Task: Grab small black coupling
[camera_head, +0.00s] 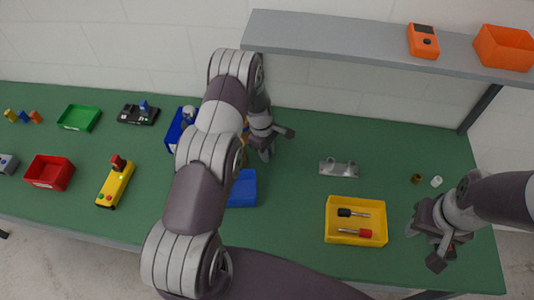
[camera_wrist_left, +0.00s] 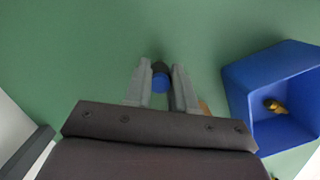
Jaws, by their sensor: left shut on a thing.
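A small black coupling (camera_wrist_left: 158,66) with a round blue part (camera_wrist_left: 160,82) in front of it sits between the fingertips of my left gripper (camera_wrist_left: 163,78) in the left wrist view. The fingers press on it from both sides, just over the green table. In the head view my left gripper (camera_head: 274,146) is at the back middle of the table, and the coupling cannot be made out there. My right gripper (camera_head: 427,246) is at the front right of the table, fingers apart, with nothing visible between them.
A blue bin (camera_wrist_left: 270,98) with a brass piece inside is right of the left gripper in the wrist view. A grey metal bracket (camera_head: 338,168) and a yellow tray (camera_head: 357,240) with screwdrivers lie to the right. A grey shelf (camera_head: 340,38) hangs above the back.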

